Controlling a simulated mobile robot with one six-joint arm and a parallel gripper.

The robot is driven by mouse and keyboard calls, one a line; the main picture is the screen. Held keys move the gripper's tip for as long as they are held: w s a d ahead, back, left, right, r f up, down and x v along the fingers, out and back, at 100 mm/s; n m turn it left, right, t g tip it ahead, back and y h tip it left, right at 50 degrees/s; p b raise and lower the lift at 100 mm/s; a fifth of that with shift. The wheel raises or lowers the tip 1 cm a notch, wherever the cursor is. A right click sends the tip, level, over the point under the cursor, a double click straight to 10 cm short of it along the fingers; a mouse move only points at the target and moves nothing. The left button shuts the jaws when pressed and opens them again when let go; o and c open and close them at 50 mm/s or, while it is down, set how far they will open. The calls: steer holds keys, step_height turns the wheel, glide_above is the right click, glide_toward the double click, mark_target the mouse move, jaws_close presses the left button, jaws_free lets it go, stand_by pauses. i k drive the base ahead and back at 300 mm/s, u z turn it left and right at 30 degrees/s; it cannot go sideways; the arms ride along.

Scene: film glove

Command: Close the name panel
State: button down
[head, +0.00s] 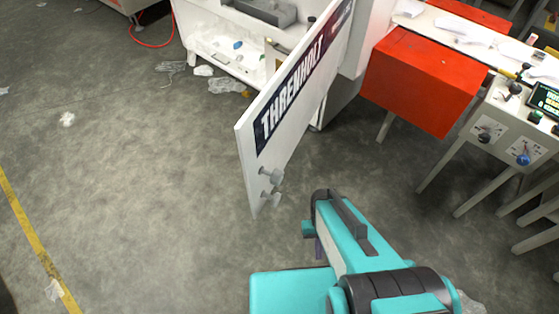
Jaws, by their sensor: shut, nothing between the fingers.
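The name panel (296,95) is a white, door-like board with a dark sign reading "THRENHOLT". It stands open, swung out from a white cabinet (220,42) whose inside shows behind it. Two small grey knobs (270,185) stick out near the panel's lower free end. My teal and black arm reaches up from the bottom right, and its end is to the right of and below the knobs, with a visible gap. My gripper's fingers do not show; the arm's own links hide that area.
A red box-like unit (420,80) and a white control table (507,125) with knobs stand at the right. Clear plastic scraps (227,86) lie near the cabinet. The grey floor (140,190) left of the panel is mostly clear, with a yellow line (35,245) at far left.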

mark_target(268, 134)
steer(key=z, duration=0.05)
steer(key=k, duration=2.2)
steer(key=u, duration=1.05)
steer(key=i, duration=1)
steer(key=u, duration=0.05)
